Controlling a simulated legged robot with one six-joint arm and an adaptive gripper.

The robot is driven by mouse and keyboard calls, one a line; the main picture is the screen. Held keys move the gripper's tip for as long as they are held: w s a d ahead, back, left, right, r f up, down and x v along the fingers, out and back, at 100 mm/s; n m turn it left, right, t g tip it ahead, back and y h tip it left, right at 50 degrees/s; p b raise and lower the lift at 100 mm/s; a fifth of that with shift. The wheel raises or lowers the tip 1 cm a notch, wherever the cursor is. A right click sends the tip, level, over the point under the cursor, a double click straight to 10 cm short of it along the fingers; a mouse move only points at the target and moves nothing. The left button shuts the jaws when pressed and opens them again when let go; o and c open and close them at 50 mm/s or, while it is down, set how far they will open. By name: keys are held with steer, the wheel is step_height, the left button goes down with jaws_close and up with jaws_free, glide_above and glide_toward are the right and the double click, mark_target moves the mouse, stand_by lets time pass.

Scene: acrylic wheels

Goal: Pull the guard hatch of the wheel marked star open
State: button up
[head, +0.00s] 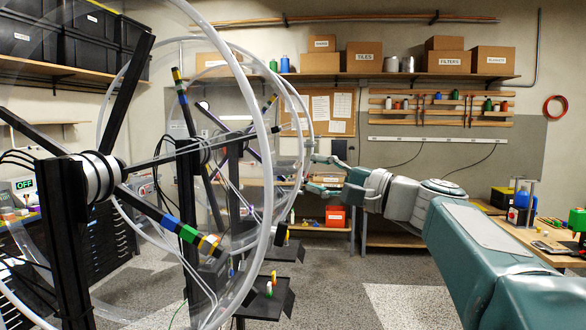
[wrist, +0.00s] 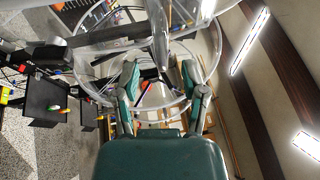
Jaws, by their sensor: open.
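Several clear acrylic wheels with black spokes stand in a row. The nearest wheel (head: 262,100) fills the left of the head view, and a smaller-looking wheel (head: 305,130) stands behind it. I cannot make out a star mark or tell which clear part is the guard hatch. My gripper (head: 312,160) is beside the right rim of the farther wheels in the head view. In the wrist view my gripper (wrist: 160,82) has its two green fingers apart, with clear rims and a pale bar beyond and between them. I cannot tell whether it touches anything.
Black trays (head: 264,300) stand low by the wheels, with small coloured pieces on one. A workbench (head: 545,240) with tools is at the right. Speckled floor lies open between the wheels and my arm.

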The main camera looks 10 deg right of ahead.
mark_target(296, 162)
steer(key=shift+x, duration=2.4)
steer(key=shift+d, duration=0.1)
jaws_close()
